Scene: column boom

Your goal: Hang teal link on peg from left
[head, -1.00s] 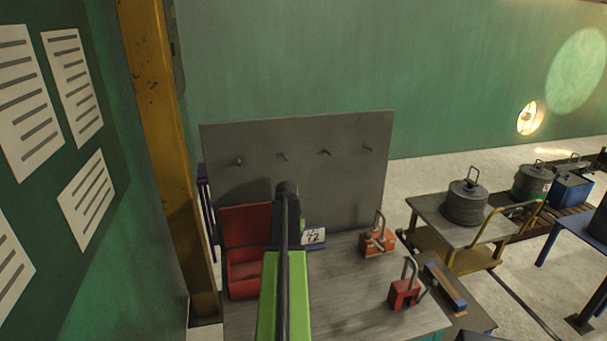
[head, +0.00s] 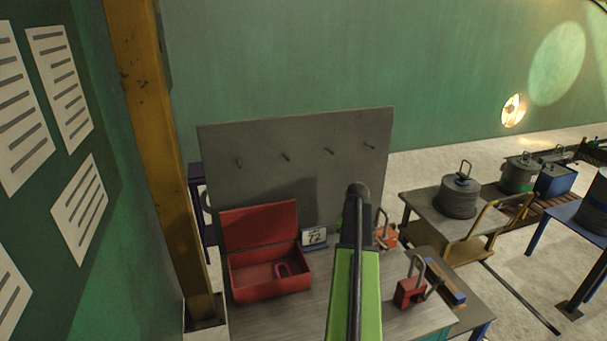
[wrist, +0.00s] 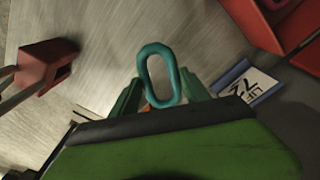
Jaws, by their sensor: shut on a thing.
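In the wrist view the teal link (wrist: 155,48), an oval ring, stands out between the green fingers of my gripper (wrist: 160,92). My gripper is shut on its lower end, and the upper loop is free. In the head view my arm hides the fingers and the link. A grey board (head: 220,205) stands at the back of the bench with a row of pegs: leftmost peg (head: 239,162), second peg (head: 286,157), third peg (head: 329,152) and rightmost peg (head: 369,146). All the pegs look bare. My arm's end is in front of the board's right part, below the pegs.
An open red box (head: 265,287) with a dark red link (head: 281,270) inside stands left on the bench. A number card (head: 314,238) stands beside it. An orange padlock (head: 386,237) and a red padlock (head: 410,292) are at the right. A yellow column (head: 150,160) is left.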

